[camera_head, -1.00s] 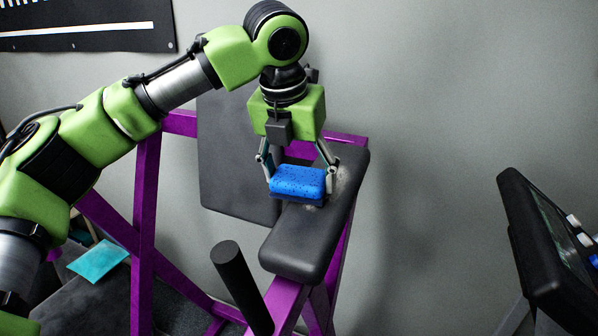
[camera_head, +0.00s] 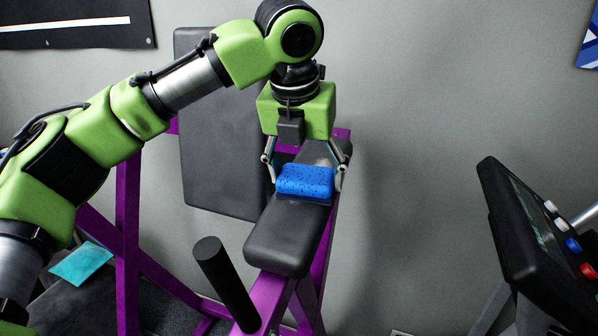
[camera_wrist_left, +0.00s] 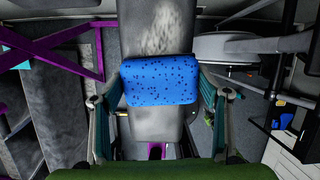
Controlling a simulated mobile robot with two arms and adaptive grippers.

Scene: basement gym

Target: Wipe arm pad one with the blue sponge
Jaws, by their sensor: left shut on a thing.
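The blue sponge (camera_head: 305,181) with dark speckles is held between the fingers of my left gripper (camera_head: 304,184). It lies on or just above the top of a black arm pad (camera_head: 283,241); I cannot tell if it touches. In the left wrist view the sponge (camera_wrist_left: 160,80) sits crosswise over the grey-looking pad (camera_wrist_left: 158,126), with a finger at each end. A pale dusty patch (camera_wrist_left: 162,38) shows on the pad beyond the sponge. My right gripper is not in view.
A purple frame (camera_head: 128,230) carries the pad, a black backrest (camera_head: 220,130) and an upright black handle (camera_head: 225,283). A black console with coloured buttons (camera_head: 530,235) stands at the right. A teal cloth or sheet (camera_head: 82,263) lies at lower left. Space between pad and console is clear.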

